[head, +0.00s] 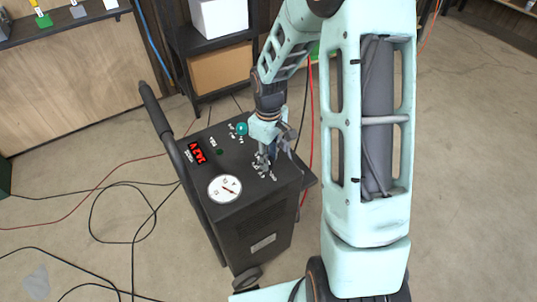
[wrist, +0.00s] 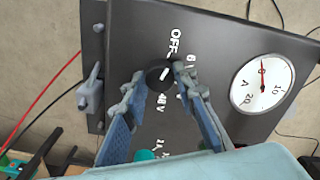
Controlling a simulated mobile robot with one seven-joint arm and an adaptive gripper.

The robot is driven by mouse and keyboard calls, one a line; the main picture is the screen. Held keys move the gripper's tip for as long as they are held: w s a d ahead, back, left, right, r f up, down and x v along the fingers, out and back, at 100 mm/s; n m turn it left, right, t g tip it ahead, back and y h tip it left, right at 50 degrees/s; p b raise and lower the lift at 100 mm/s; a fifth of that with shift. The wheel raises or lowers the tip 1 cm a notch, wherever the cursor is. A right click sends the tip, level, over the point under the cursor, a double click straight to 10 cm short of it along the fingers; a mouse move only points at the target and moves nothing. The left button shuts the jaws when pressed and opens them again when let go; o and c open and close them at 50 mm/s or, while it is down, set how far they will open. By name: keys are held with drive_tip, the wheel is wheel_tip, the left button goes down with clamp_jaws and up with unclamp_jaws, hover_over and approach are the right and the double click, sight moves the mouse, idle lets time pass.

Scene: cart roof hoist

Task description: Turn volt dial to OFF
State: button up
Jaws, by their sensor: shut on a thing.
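The volt dial (wrist: 159,77) is a round black knob on top of a dark cart, ringed by white labels including OFF. In the wrist view, my gripper (wrist: 158,78) has one fingertip on each side of the dial and is shut on it. A white mark shows on the dial; I cannot tell exactly which label it points to. The OFF label (wrist: 177,37) lies above the dial in the wrist view. In the head view my gripper (head: 266,161) reaches down to the cart's top, and its fingers hide the dial.
A shelf with boxes (head: 220,72) stands behind. Cables lie on the floor at left.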

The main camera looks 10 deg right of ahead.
drive_tip(key=shift+n, duration=0.6)
drive_tip(key=o, duration=1.2)
drive_tip(key=shift+c, duration=0.2)
drive_tip(key=shift+r, duration=0.1)
wheel_tip(320, 180, up, 12)
drive_tip(key=shift+w, duration=0.1)
